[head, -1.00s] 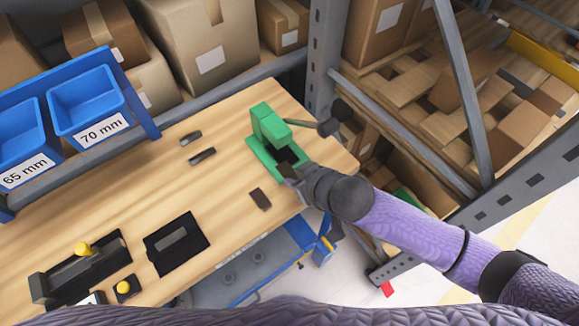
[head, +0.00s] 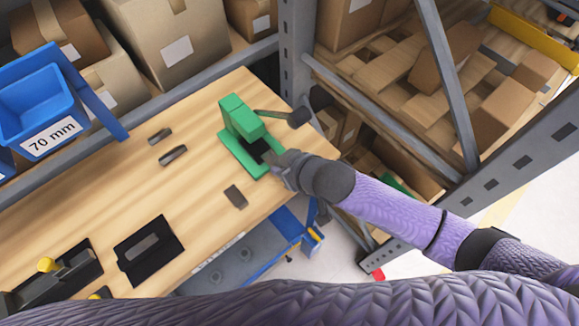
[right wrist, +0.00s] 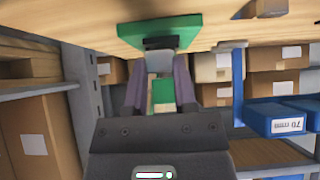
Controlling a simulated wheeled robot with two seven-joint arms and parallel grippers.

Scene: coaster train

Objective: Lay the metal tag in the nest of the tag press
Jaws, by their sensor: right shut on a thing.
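The green tag press (head: 229,142) stands near the right end of the wooden bench, its lever reaching out to the right. Its dark nest (head: 257,149) shows at the front of its base. My right gripper (head: 277,160) is at the press's front edge, right beside the nest. In the right wrist view, my right gripper (right wrist: 160,82) is shut on the grey metal tag (right wrist: 159,62), which points toward the dark nest under the green base. Whether the tag touches the nest cannot be told. My left gripper is not in view.
Two dark small pieces (head: 173,155) lie left of the press, and another flat piece (head: 235,197) lies in front of it. A black plate (head: 128,262) and a black fixture with a yellow knob (head: 46,265) sit at lower left. Blue bins (head: 38,95) stand behind.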

